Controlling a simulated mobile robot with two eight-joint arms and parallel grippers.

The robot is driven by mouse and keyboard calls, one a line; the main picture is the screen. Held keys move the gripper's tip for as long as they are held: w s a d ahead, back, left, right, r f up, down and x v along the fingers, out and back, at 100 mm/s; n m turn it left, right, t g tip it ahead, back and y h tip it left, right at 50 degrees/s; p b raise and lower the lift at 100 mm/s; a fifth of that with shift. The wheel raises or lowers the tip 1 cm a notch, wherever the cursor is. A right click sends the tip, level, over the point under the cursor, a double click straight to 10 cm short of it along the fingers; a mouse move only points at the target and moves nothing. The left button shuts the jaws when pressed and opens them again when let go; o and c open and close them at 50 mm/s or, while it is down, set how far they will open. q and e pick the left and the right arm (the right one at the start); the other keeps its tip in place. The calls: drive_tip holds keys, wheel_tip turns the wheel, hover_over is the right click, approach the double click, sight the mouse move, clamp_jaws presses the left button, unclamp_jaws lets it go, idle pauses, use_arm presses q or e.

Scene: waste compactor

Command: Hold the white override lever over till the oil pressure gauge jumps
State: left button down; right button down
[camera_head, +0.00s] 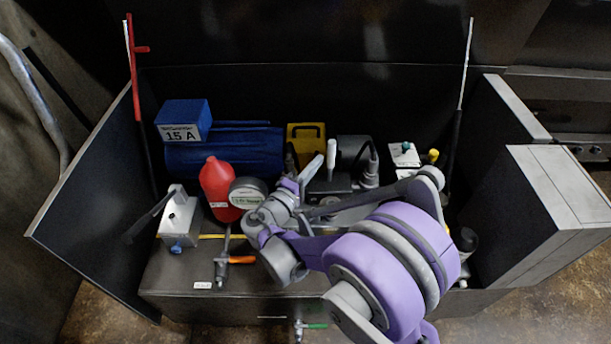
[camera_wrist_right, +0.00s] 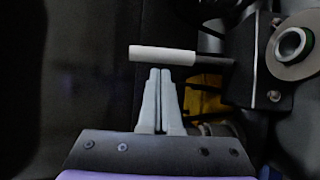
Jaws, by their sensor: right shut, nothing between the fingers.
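The white override lever (camera_head: 331,155) stands near the middle of the machine, its white grip upright in the head view. In the right wrist view the white grip (camera_wrist_right: 163,54) lies across the picture on a dark rod that runs right to a dark bracket. My right gripper (camera_wrist_right: 158,72) is shut and empty, its fingertips right at the grip's near side; whether they touch it I cannot tell. In the head view my right gripper (camera_head: 312,168) is just left of the lever. The round gauge (camera_head: 248,193) is left of my right arm; its needle is too small to read. My left gripper is out of view.
A red bottle (camera_head: 216,185) stands beside the gauge. A blue motor (camera_head: 225,153) and a yellow block (camera_head: 306,140) are behind. An orange-handled valve (camera_head: 241,260) is at the front. Open side panels (camera_head: 95,200) flank the machine. My right arm covers its front right part.

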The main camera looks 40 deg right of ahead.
drive_tip(key=shift+w+d, duration=0.2)
drive_tip(key=shift+d, duration=0.5)
drive_tip(key=shift+r, duration=0.1)
